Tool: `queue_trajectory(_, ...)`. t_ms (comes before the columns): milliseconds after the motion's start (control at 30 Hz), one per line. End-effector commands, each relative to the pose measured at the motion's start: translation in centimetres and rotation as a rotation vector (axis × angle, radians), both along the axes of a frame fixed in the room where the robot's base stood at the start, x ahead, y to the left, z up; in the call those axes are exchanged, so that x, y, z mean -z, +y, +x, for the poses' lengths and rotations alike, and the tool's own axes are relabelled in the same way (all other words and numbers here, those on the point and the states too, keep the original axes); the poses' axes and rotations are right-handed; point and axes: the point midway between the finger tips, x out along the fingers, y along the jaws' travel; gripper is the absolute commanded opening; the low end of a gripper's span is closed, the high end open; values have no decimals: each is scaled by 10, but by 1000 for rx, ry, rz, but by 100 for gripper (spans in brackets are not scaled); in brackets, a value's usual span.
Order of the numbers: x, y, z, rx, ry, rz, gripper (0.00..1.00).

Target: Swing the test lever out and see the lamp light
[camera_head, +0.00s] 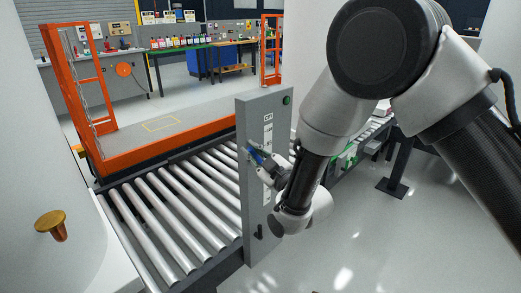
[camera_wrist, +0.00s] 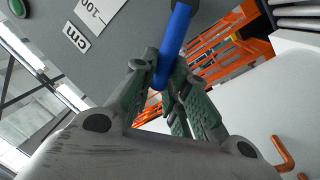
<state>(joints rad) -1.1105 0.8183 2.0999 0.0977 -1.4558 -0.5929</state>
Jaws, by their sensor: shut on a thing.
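A grey upright post (camera_head: 250,200) stands beside the roller conveyor and carries white labels, one reading "cm". A blue lever (camera_wrist: 172,45) sticks out from the grey face in the wrist view; a bit of its blue also shows in the head view (camera_head: 255,156). My gripper (camera_wrist: 165,75) is shut on the blue lever, with the green-padded fingers on either side of it. In the head view my gripper (camera_head: 259,163) is at the post's face, partly hidden by my arm. A round lamp (camera_head: 287,100) near the post's top is dark green; it also shows in the wrist view (camera_wrist: 17,8).
A roller conveyor (camera_head: 170,220) runs left of the post, with an orange-framed platform (camera_head: 150,150) behind it. A small black handle (camera_head: 259,232) is low on the post. A brass knob (camera_head: 50,222) is at the lower left. Open floor lies to the right.

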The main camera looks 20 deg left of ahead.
Motion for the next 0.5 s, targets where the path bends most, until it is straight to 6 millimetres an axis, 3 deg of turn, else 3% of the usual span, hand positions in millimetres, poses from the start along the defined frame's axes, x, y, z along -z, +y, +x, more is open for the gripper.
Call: queue_trajectory(500, 22, 7, -18, -1, -389, -161, 0)
